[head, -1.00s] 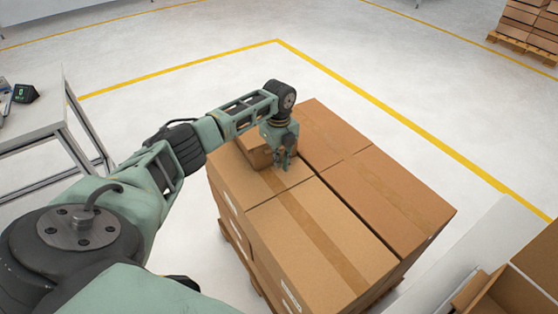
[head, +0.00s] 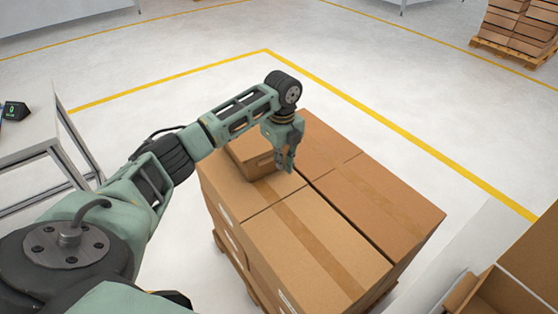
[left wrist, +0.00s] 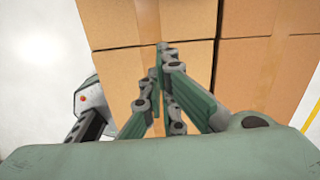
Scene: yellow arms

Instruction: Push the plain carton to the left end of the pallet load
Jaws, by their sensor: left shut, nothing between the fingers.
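The plain carton (head: 249,157) is a small brown box without tape, upright on the far left part of the pallet load (head: 312,238) in the head view. My left gripper (head: 288,168) points down at the carton's right side, shut and empty. It hides part of the carton's right end, and I cannot tell whether they touch. In the left wrist view my left gripper (left wrist: 163,52) shows with its fingers together above large box tops; I cannot make out the plain carton there. My right gripper is not in view.
The load's large taped cartons stand on a wooden pallet (head: 236,262). A grey table (head: 32,140) stands at the left, and an open carton (head: 500,295) is at the lower right. Another loaded pallet (head: 515,48) is far off. A yellow line crosses the clear floor.

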